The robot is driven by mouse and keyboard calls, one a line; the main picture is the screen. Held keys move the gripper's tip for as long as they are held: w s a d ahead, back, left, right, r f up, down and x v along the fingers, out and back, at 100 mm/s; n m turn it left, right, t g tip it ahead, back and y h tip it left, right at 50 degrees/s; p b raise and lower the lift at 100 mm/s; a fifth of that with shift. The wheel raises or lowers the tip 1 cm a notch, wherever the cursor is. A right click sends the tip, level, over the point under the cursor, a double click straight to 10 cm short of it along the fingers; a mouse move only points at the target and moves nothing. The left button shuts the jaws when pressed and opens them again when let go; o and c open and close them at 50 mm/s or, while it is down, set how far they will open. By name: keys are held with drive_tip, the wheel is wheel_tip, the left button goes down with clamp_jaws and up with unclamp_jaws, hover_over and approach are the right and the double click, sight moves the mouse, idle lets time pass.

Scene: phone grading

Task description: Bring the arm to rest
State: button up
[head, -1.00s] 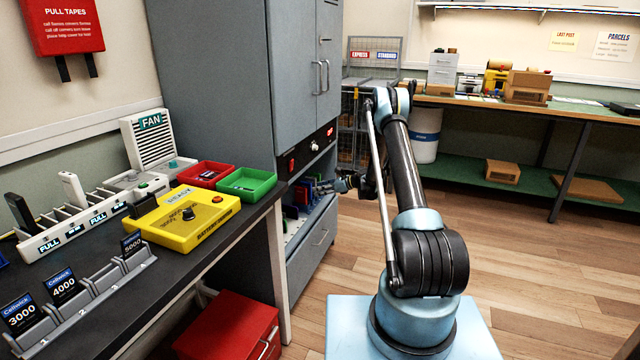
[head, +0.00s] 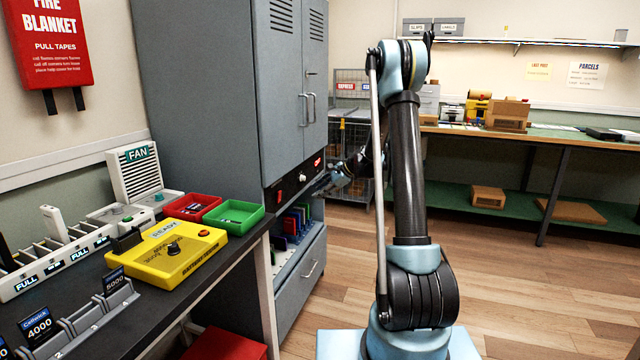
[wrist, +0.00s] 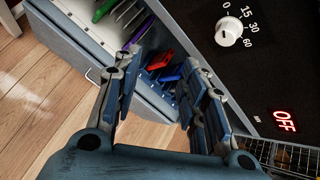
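My gripper (wrist: 160,105) shows in the wrist view with its two fingers apart and nothing between them. In the head view my gripper (head: 328,186) is small and partly hidden, in front of the grey cabinet (head: 225,90) near its control panel. My arm (head: 408,170) stands raised, bent at the elbow, reaching left toward the cabinet. Below the fingers is an open bay with several upright coloured items (wrist: 165,70), red, blue, green and purple; none touches the fingers as far as I can see.
The panel has a white timer knob (wrist: 229,31) and a red OFF display (wrist: 284,121). A black bench (head: 100,290) at left holds a yellow tester (head: 150,262), a red tray (head: 190,207) and a green tray (head: 234,215). Floor (head: 520,300) at right is clear.

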drive_tip(key=s+d+r+n+h, duration=0.1)
drive_tip(key=s+d+r+n, duration=0.2)
drive_tip(key=s, duration=0.6)
drive_tip(key=s+d+r+n+h, duration=0.2)
drive_tip(key=s+d+r, duration=0.15)
drive_tip(key=s, duration=0.55)
drive_tip(key=s+d+r+n+h, duration=0.1)
drive_tip(key=s+d+r+n, duration=0.2)
drive_tip(key=s, duration=0.5)
drive_tip(key=s+d+f+n+h, duration=0.1)
drive_tip(key=s+d+f+n, duration=0.1)
drive_tip(key=s, duration=0.7)
drive_tip(key=s+d+f+n+g+h, duration=0.1)
drive_tip(key=s+d+f+n+h, duration=0.1)
drive_tip(key=s, duration=0.7)
drive_tip(key=s+d+f+n+h, duration=0.2)
drive_tip(key=s+d+f+n, duration=0.1)
drive_tip(key=s, duration=0.6)
drive_tip(key=shift+s+d+f, duration=0.2)
drive_tip(key=shift+d+f, duration=0.35)
drive_tip(key=shift+d, duration=0.7)
